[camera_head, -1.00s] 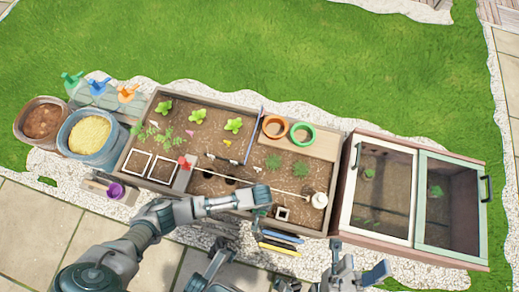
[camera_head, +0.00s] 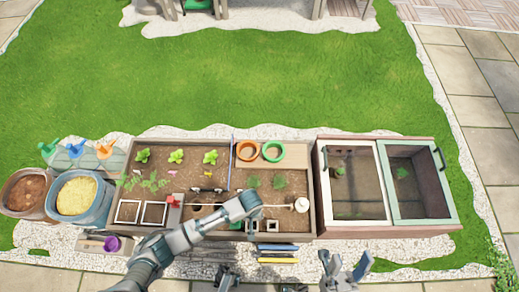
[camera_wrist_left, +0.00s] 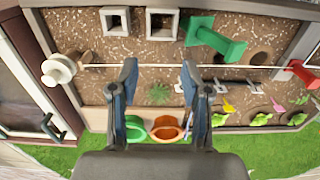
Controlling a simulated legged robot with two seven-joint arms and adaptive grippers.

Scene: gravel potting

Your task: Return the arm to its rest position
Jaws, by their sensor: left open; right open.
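My left arm comes in from the left in the head view and reaches over the front of the wooden planter bed (camera_head: 125,165). Its gripper is mostly hidden beneath the wrist there. In the left wrist view my left gripper (camera_wrist_left: 159,72) is open, with nothing between its fingers. It is above the soil, with the white cord passing behind the fingers. My right gripper (camera_head: 344,265) is open and empty at the front, below the cold frame (camera_head: 383,222) in the picture and clear of it.
A green T-shaped object (camera_wrist_left: 217,38) lies near the left gripper. An orange pot (camera_head: 248,151) and a green pot (camera_head: 273,151) sit at the bed's back. A white knob (camera_head: 301,204) ends the cord. Buckets, including the yellow-filled one (camera_head: 97,207), stand left. Several tools (camera_head: 278,260) lie in front.

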